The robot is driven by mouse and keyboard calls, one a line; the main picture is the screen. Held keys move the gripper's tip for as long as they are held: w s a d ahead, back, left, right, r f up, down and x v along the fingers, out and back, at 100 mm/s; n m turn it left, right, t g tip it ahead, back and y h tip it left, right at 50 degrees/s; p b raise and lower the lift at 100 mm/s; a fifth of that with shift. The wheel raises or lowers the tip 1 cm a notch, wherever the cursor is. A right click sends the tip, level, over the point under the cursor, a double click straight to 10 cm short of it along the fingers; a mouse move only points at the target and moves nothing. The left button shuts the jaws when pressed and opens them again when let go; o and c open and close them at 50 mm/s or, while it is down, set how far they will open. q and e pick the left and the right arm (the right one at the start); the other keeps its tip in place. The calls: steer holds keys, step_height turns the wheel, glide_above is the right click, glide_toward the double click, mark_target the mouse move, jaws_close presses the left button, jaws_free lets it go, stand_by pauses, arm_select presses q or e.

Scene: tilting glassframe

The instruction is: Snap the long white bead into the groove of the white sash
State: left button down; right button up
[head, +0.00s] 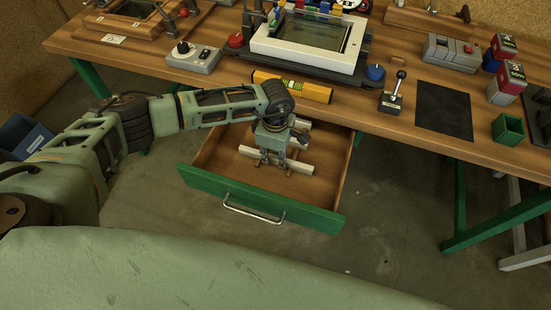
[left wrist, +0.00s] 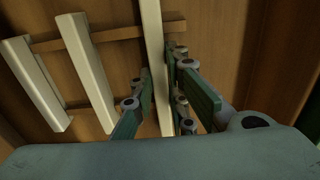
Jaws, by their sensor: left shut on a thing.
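The white sash (head: 262,43) lies on the workbench and frames a dark glass pane (head: 315,33). My left gripper (head: 274,167) reaches down into the open drawer. It is shut on a long white bead (head: 301,168), which sticks out on both sides of the fingers. In the left wrist view, the bead (left wrist: 152,45) runs between the fingers of the gripper (left wrist: 164,112). Two other white beads (left wrist: 90,70) (left wrist: 35,84) lie to its left on wooden strips. My right gripper is not in view.
The wooden drawer with a green front (head: 255,203) is pulled out below the bench. A yellow level (head: 305,90) lies along the bench edge. A control box (head: 193,57), a small lever box (head: 391,100) and a dark mat (head: 443,110) are on the bench.

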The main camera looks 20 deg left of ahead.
mark_target(276, 157)
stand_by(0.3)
arm_select(q)
steer(key=shift+r, duration=0.55)
step_height(276, 157, up, 2)
steer(key=shift+w+r+b, duration=0.1)
steer(key=shift+r+b, duration=0.15)
steer(key=shift+b, duration=0.35)
steer(key=w+d+r+b, duration=0.2)
steer(key=d+r+b, duration=0.2)
steer(key=d+r, duration=0.5)
step_height(276, 157, up, 8)
steer(key=d+p, duration=0.2)
steer(key=p, duration=0.2)
steer(key=shift+w+d+f, duration=0.15)
steer(key=shift+d+f, duration=0.05)
steer(key=shift+f, duration=0.05)
